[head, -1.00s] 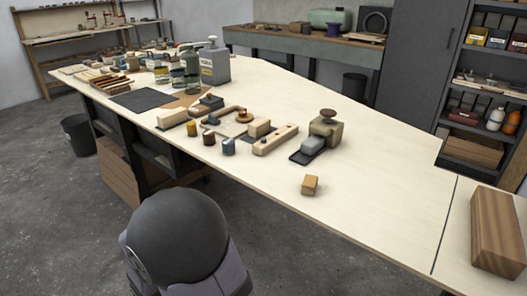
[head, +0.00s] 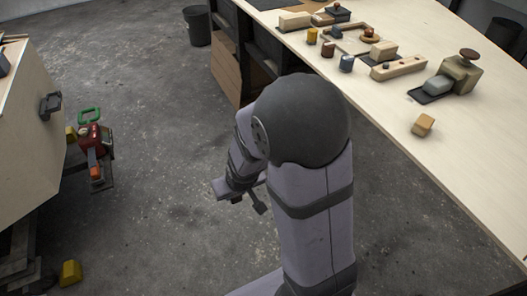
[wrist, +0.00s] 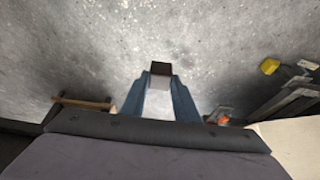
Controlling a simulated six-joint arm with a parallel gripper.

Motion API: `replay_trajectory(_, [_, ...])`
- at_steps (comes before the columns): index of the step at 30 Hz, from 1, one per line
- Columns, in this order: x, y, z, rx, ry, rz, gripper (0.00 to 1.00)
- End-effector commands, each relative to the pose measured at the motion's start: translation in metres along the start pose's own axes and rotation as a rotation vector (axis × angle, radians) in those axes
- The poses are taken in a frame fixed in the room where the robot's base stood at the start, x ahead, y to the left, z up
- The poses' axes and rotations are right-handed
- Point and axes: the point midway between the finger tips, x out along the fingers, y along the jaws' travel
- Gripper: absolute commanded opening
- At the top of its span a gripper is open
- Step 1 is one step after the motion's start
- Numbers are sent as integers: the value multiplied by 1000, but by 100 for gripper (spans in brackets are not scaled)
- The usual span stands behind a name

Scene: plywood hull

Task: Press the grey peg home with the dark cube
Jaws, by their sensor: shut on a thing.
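My gripper (wrist: 160,84) is shut on the dark cube (wrist: 161,68), which shows at the fingertips in the wrist view with bare floor beyond it. A long pale wooden block (head: 405,68) lies on the table at upper right. A small grey spot on its left part looks like the grey peg (head: 386,66); how far it stands out is too small to tell.
The table (head: 445,130) also bears an orange wooden block (head: 423,125), a stamp-like block with a knob (head: 461,72), and several small cylinders, one grey-blue (head: 347,63). A pale cabinet (head: 25,130) and a red-green object (head: 93,137) stand at left. The floor between is clear.

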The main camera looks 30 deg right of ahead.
Motion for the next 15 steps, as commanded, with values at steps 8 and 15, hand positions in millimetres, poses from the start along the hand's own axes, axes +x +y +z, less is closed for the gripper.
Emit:
replay_trajectory(8, [-44, 0, -18, 0, 1, 0, 10])
replay_trajectory(15, [-94, 0, -39, 0, 0, 0, 10])
